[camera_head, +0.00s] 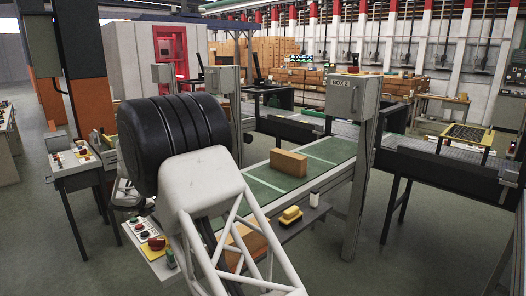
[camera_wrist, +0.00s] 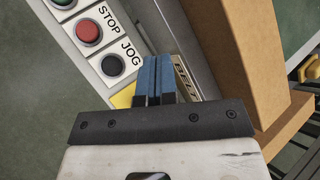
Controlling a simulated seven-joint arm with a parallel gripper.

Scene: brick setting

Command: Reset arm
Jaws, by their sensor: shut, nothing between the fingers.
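My gripper (camera_wrist: 156,62) shows in the wrist view with its two blue fingers pressed together, shut and empty. It is over a control panel (camera_wrist: 143,48) with a red STOP button (camera_wrist: 88,31) and a dark JOG button (camera_wrist: 111,65) to the left of the fingers. The fingers partly hide a yellow patch and a label reading BELT. In the head view, my white and black arm fills the centre left and hides the gripper. The panel (camera_head: 137,226) shows beside the arm with a red knob on a yellow base (camera_head: 157,243).
A brown box (camera_wrist: 247,50) stands close right of the fingers. In the head view, one box (camera_head: 288,163) sits on the green conveyor (camera_head: 330,150) and another (camera_head: 247,240) is partly behind my arm. A grey post (camera_head: 361,170) rises at the conveyor's near side.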

